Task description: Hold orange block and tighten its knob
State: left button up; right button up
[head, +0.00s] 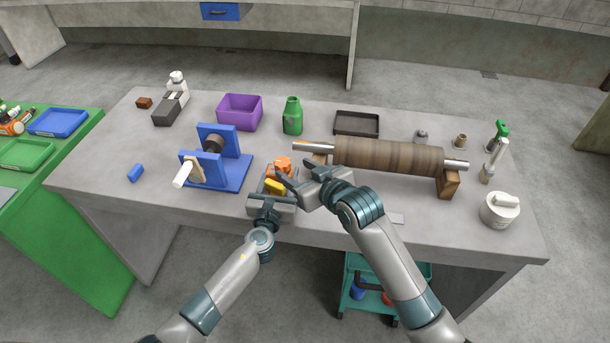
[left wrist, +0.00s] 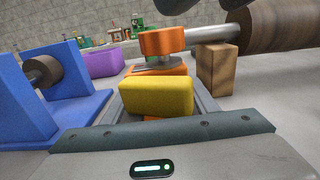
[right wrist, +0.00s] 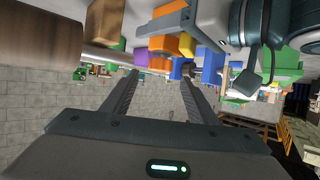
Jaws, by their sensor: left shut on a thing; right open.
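The orange block (left wrist: 155,122) sits low between the fingers of my left gripper (head: 270,182), which is shut on it. A yellow piece (left wrist: 156,97) lies over its near part; I cannot tell whether they are joined. The orange knob (head: 283,162) stands upright at the far end, and the left wrist view (left wrist: 162,42) shows a grey metal collar under it. My right gripper (head: 284,180) is open and empty, just right of the knob.
A wooden roller (head: 388,156) on a metal bar rests on wooden supports to the right, close to my right gripper. A blue stand (head: 232,178) with a crank is to the left. A purple bin (head: 240,112), green bottle (head: 292,116) and dark tray (head: 356,123) stand behind.

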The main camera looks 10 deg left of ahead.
jog(key=shift+v, duration=1.85)
jog(key=shift+r, duration=0.15)
jog(key=shift+r, duration=2.8)
jog(key=s+f+v, duration=0.1)
jog(key=f+v, duration=0.1)
jog(key=v, duration=0.8)
jog(key=shift+d, duration=0.1)
pick_arm(q)
jog(key=o, duration=1.4)
jog(key=shift+c, duration=0.2)
